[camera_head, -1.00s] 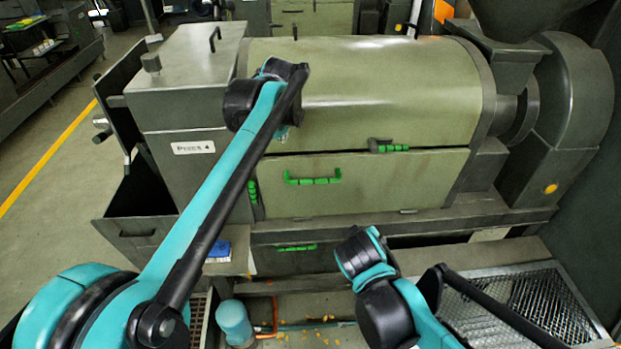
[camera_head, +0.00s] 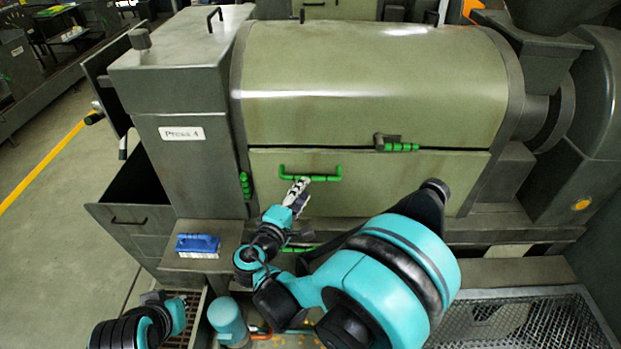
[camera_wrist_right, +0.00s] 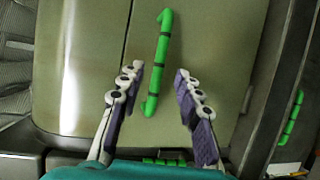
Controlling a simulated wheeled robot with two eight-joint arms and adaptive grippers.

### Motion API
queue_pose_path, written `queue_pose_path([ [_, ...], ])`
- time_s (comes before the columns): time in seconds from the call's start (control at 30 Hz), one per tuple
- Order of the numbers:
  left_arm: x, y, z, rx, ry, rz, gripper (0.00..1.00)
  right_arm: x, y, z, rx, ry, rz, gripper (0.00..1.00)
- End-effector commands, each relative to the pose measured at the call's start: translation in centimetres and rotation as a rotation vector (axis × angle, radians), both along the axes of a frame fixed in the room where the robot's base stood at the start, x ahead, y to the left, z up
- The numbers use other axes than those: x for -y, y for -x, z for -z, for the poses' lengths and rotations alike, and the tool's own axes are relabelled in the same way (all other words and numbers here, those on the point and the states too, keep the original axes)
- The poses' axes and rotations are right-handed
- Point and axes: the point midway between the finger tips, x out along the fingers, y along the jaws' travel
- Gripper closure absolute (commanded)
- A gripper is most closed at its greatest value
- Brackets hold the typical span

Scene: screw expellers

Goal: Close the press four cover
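Press four is the grey and olive machine labelled "Press 4" (camera_head: 183,133). Its rounded olive upper cover (camera_head: 380,85) lies over a flat olive front panel (camera_head: 400,180), with a thin dark seam between them. The panel's green bar handle (camera_head: 325,179) also shows in the right wrist view (camera_wrist_right: 161,45). My right gripper (camera_head: 298,188) is just in front of the handle's left part. In the right wrist view it is open (camera_wrist_right: 157,75), with the handle's near half between its fingers in the picture and no grip on it.
A green-handled latch (camera_head: 400,147) sits at the seam's right, and another green grip (camera_head: 245,185) at the panel's left edge. A blue object (camera_head: 198,243) lies on a ledge. An open grey bin (camera_head: 130,215) and a mesh tray (camera_head: 530,320) flank the front.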

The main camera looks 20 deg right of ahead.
Motion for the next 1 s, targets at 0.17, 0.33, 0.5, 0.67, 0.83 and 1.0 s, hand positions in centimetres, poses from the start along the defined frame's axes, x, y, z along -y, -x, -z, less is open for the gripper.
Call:
queue_pose_path([
  [0.17,0.0,0.0,0.0,0.0,-0.001,0.001,1.0,1.8,-2.0,0.3,0.0,-0.001,0.004,0.66],
  [0.33,0.0,0.0,0.1,0.0,-0.002,0.002,1.0,3.5,-4.1,0.7,0.0,-0.003,0.003,0.66],
  [0.5,0.0,0.0,0.1,0.0,-0.002,0.003,1.0,4.5,-5.4,0.8,0.0,-0.003,0.001,0.66],
  [0.67,0.0,0.0,0.1,-0.001,-0.002,0.003,1.0,4.6,-5.7,0.9,0.0,-0.003,-0.001,0.66],
  [0.83,0.0,0.0,0.1,-0.001,-0.002,0.003,1.0,4.6,-5.6,0.9,0.0,-0.003,-0.001,0.71],
  [1.0,0.0,0.0,0.1,-0.001,-0.002,0.003,1.0,4.6,-5.6,0.9,0.0,-0.003,-0.001,1.0],
])
